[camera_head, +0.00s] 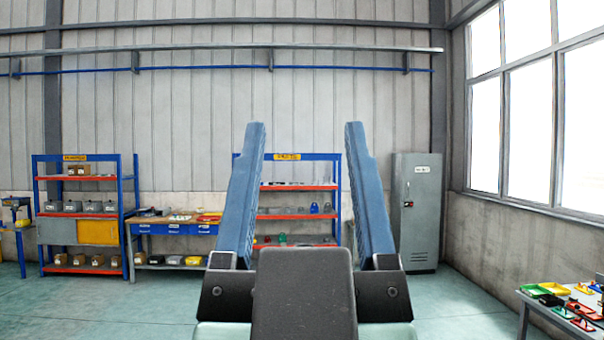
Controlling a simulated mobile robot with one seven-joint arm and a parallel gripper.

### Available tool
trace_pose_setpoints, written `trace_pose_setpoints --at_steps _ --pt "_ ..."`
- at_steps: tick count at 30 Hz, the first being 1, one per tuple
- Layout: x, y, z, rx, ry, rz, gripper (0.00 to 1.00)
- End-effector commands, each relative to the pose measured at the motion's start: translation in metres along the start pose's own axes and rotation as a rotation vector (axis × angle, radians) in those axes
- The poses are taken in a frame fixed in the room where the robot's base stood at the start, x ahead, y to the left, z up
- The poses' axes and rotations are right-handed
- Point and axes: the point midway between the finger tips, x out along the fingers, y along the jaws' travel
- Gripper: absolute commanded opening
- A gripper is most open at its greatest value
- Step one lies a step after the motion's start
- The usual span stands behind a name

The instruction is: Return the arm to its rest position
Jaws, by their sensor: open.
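My gripper (304,130) fills the lower middle of the head view. Its two long blue fingers stand upright and wide apart, with nothing between them. The dark grey gripper body (303,298) is at the bottom centre. The gripper points forward into the room and touches nothing that I can see. Its fingers hide parts of the shelf behind.
A shelf with red boards (296,217) stands behind the fingers. Left are a blue workbench (178,229) and another shelf (75,206). A grey cabinet (418,212) stands right. A table with small trays (540,309) is at bottom right. Green floor is open between.

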Motion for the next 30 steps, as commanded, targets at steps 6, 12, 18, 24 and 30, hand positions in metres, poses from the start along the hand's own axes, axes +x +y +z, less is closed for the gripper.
trace_pose_setpoints --at_steps 6,12,18,24,30 --pt "-0.001 -0.002 -0.010 -0.001 0.031 -0.003 0.67" --pt "-0.002 -0.002 -0.008 0.000 0.027 -0.003 0.67" --pt "-0.028 -0.002 0.019 0.004 0.027 -0.006 0.67" --pt "-0.054 -0.003 0.046 0.009 0.027 -0.010 0.67" --pt "-0.066 -0.004 0.058 0.011 0.028 -0.011 0.67"
